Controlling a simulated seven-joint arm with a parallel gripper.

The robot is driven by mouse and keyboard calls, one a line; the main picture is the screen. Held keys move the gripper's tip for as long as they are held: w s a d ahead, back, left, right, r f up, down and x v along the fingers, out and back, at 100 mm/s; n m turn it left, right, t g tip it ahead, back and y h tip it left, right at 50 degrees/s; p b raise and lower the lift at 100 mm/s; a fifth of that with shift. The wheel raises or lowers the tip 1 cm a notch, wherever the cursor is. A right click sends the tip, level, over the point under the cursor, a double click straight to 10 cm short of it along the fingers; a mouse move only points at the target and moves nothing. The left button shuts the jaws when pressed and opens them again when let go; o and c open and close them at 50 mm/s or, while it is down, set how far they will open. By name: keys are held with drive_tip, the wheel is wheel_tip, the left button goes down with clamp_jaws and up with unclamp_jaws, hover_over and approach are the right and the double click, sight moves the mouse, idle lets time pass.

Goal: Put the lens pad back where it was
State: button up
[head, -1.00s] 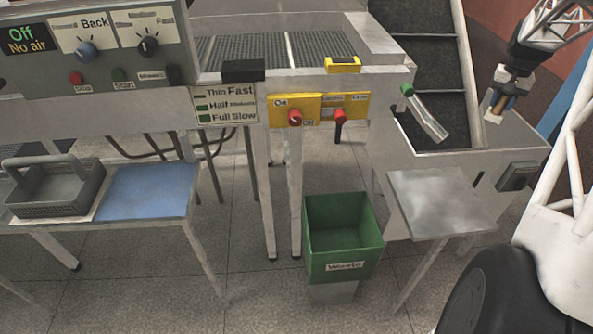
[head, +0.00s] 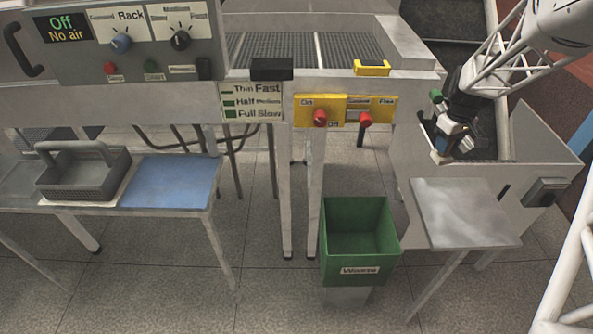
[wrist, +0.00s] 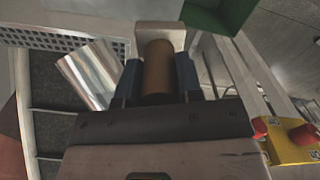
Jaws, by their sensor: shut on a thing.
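The lens pad has a brown round handle and a pale block-shaped head; in the wrist view its handle (wrist: 157,72) sits between the blue fingers of my gripper (wrist: 157,80). In the head view the pale head of the lens pad (head: 438,157) points down and left, above the pale trough at the right. My gripper (head: 456,140) is shut on the handle and held in the air. The dark gripper body hides most of the handle in the head view.
A silver metal tube (wrist: 90,75) lies close beside my gripper. A small metal table (head: 465,212) and a green waste bin (head: 360,245) stand below. A dark box (head: 546,192) is on the trough's front wall.

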drive_tip(key=a+f+n, duration=0.2)
drive_tip(key=a+n, duration=0.2)
drive_tip(key=a, duration=0.8)
drive_tip(key=s+a+f+n, duration=0.15)
drive_tip(key=a+n, duration=0.25)
drive_tip(key=a, duration=0.9)
drive_tip(key=a+f+n, duration=0.3)
drive_tip(key=a+n, duration=0.1)
drive_tip(key=a, duration=0.8)
drive_tip(key=s+a+n, duration=0.1)
drive_tip(key=s+a, duration=0.3)
drive_tip(key=a, duration=0.6)
drive_tip(key=s+a+n, duration=0.1)
drive_tip(key=s+a, duration=0.3)
drive_tip(key=a, duration=0.6)
drive_tip(key=s+a+n, duration=0.1)
drive_tip(key=s+a, duration=0.3)
drive_tip(key=a, duration=0.6)
drive_tip(key=shift+s+a+n, duration=0.15)
drive_tip(key=shift+a+n, duration=0.05)
drive_tip(key=shift+n, duration=0.2)
drive_tip(key=w+a, duration=0.3)
drive_tip(key=w, duration=0.1)
drive_tip(key=w+a+f, duration=0.1)
drive_tip(key=w+a, duration=0.6)
drive_tip(key=w, duration=0.1)
drive_tip(key=shift+w+a+f, duration=0.1)
drive_tip(key=shift+a+f, duration=0.1)
drive_tip(key=shift+f, duration=0.1)
